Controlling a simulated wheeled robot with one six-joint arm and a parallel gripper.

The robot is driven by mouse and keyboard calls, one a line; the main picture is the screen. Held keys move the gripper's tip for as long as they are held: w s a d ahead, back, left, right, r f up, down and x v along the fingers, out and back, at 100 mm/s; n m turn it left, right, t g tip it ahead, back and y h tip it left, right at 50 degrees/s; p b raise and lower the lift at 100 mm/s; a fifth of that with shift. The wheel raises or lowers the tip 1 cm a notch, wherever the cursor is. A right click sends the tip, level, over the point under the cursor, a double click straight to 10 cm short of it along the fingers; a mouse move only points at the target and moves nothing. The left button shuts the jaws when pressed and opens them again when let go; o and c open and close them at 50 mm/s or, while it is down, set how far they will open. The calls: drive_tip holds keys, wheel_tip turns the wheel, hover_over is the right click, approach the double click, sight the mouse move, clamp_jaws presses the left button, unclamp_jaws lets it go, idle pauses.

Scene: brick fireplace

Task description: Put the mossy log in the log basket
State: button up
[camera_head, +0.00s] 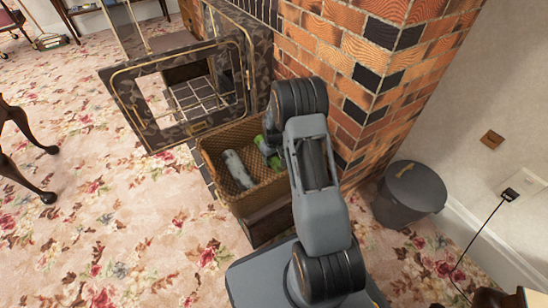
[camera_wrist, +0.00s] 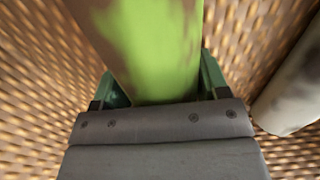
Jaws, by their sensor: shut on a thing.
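The mossy log (camera_wrist: 150,45) is bright green with brownish patches and fills the upper middle of the wrist view. My gripper (camera_wrist: 158,85) is shut on it, with a dark green finger on each side. The woven tan log basket (camera_wrist: 45,85) surrounds the log in the wrist view. In the head view the log basket (camera_head: 222,181) stands in front of the brick fireplace, and the green log (camera_head: 266,146) shows at its far right inside, partly hidden by my arm. I cannot tell whether the log touches the basket floor.
A pale grey log (camera_head: 238,169) lies in the basket, left of the green one; it also shows at the right of the wrist view (camera_wrist: 292,95). A fireplace screen (camera_head: 150,110) stands behind the basket. A lidded grey bin (camera_head: 410,205) stands right of my arm.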

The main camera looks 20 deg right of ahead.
drive_tip(key=o, duration=1.4)
wheel_tip(320, 180, up, 12)
drive_tip(key=p, duration=0.5)
drive_tip(key=shift+f, duration=0.15)
wheel_tip(320, 180, up, 6)
hover_over(271, 160)
drive_tip(key=s+a+r+m+t, duration=0.1)
drive_tip(key=s+a+r, duration=0.2)
drive_tip(key=s+r, duration=0.25)
drive_tip(key=s+a+r+t, duration=0.1)
drive_tip(key=s+a+r, duration=0.2)
drive_tip(key=s+r, duration=0.25)
drive_tip(key=shift+t, duration=0.3)
drive_tip(key=shift+s+a+r, duration=0.35)
drive_tip(key=shift+s+a, duration=0.05)
drive_tip(key=shift+s, duration=1.05)
drive_tip(key=shift+s+a+r, duration=0.35)
drive_tip(key=shift+s, duration=1.05)
drive_tip(key=shift+s+a+r, duration=0.35)
drive_tip(key=shift+s+a, duration=0.05)
drive_tip(key=shift+s, duration=1.05)
